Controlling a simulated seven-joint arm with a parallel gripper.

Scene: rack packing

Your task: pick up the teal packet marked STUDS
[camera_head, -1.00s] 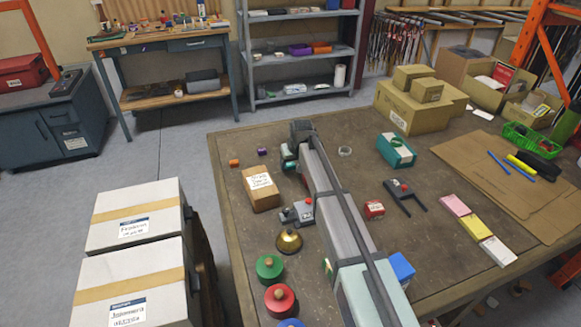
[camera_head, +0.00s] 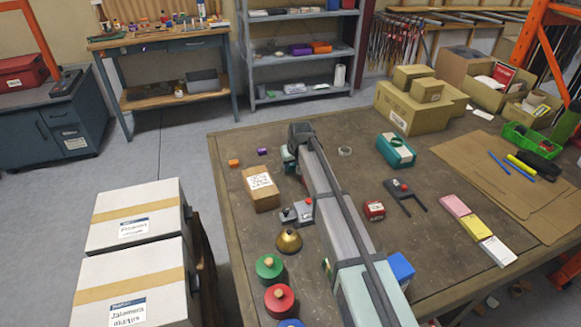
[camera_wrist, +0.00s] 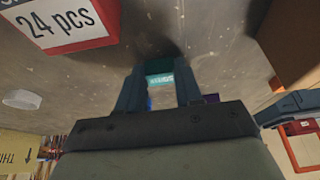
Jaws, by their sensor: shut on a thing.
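My gripper (camera_wrist: 160,92) is shut on the teal packet (camera_wrist: 160,79), which shows between the two fingers in the wrist view. White lettering on its face looks like STUDS. In the head view my gripper's wrist end is over the left part of the workbench, just right of a brown labelled box. The fingers and most of the packet are hidden there behind my arm. I cannot tell whether the packet touches the bench.
The brown labelled box (camera_head: 262,190) stands close on the left. A red box (camera_head: 374,210) and a larger teal box (camera_head: 396,150) stand right of my arm. A white ring (camera_head: 345,151) lies nearby. Cardboard boxes (camera_head: 412,108) stand at the back.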

